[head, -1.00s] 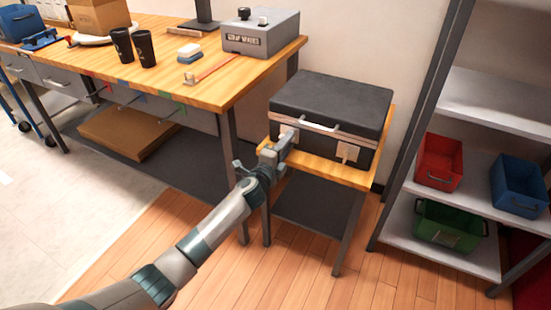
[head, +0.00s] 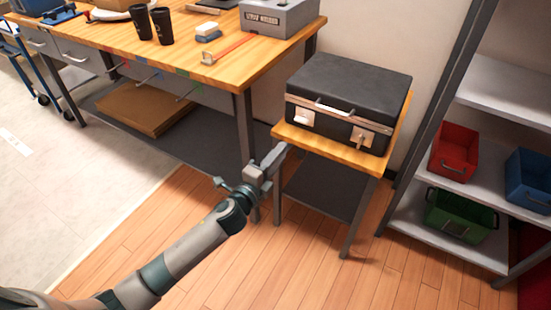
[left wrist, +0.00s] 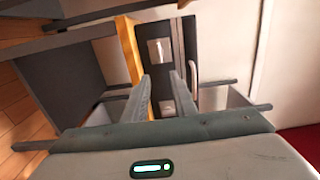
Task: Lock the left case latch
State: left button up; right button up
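A closed black case (head: 348,85) stands on a small wooden table (head: 330,152). Its front has a handle (head: 333,107) between two pale latches. The left latch (head: 303,117) looks flat against the front. The right latch (head: 362,139) has a small lever sticking out downward. My left gripper (head: 275,158) is in front of the table's left corner, below and apart from the left latch. In the left wrist view its two fingers (left wrist: 162,95) are apart with nothing between them, pointing toward the case front (left wrist: 177,45). My right gripper is not in view.
A workbench (head: 220,70) with two black cups and a grey box stands to the left. A shelf rack (head: 430,233) with red, blue and green bins stands to the right. The wooden floor in front of the small table is clear.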

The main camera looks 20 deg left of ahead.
pick_arm(q)
jog(key=shift+s+a, duration=0.25)
jog(key=shift+s, duration=0.45)
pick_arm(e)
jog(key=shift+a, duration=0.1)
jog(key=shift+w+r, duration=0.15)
